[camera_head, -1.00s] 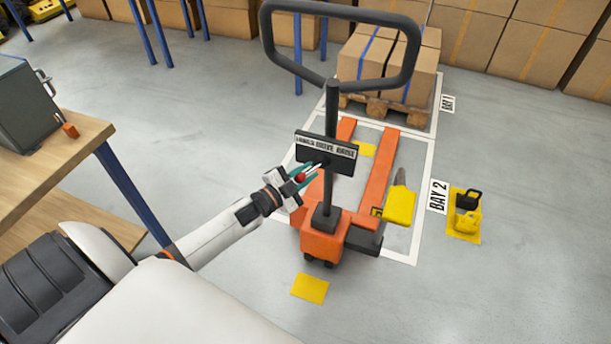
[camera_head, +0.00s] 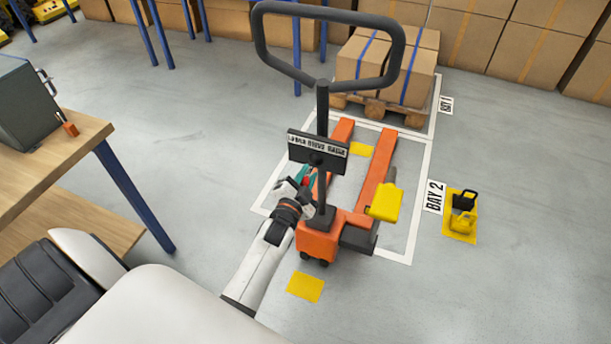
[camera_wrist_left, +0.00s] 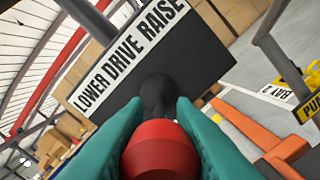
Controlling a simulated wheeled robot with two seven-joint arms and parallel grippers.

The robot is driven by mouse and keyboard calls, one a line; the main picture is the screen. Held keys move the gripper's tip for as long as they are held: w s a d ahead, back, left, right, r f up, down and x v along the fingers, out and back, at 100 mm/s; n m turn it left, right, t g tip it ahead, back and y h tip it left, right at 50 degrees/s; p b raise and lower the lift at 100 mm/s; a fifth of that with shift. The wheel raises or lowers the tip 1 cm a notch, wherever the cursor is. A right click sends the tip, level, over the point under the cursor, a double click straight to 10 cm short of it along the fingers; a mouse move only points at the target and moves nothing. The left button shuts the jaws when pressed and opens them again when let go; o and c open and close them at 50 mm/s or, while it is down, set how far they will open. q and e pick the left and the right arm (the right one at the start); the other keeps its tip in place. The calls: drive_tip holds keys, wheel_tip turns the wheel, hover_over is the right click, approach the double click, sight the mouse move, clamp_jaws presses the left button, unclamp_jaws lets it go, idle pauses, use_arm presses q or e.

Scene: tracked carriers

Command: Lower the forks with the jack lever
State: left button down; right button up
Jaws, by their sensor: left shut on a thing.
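The orange pallet jack (camera_head: 318,241) stands on the floor with its black loop handle upright. Its dark plate (camera_head: 317,154) on the handle post reads LOWER, DRIVE, RAISE. In the left wrist view the plate (camera_wrist_left: 188,62) looks tilted, and the black jack lever (camera_wrist_left: 158,96) comes out below the lettering, ending in a red knob (camera_wrist_left: 160,150). My left gripper (camera_head: 308,178) is at the plate's lower edge, its teal fingers shut on the red knob. Which setting the lever is at I cannot tell. The forks (camera_head: 374,172) reach back from the jack, empty. My right gripper is out of view.
A loaded pallet (camera_head: 378,107) with cartons stands behind the forks in the marked bay. A wooden workbench (camera_head: 62,155) is at the left. A yellow wheel chock (camera_head: 462,222) sits on a yellow floor patch right of the BAY 2 sign (camera_head: 434,197). Open floor lies to the right.

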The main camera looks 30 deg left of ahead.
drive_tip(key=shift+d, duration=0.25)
use_arm(q)
drive_tip(key=c, duration=1.2)
unclamp_jaws()
drive_tip(key=s+d, duration=0.2)
drive_tip(key=s, duration=0.9)
drive_tip(key=shift+s, duration=0.4)
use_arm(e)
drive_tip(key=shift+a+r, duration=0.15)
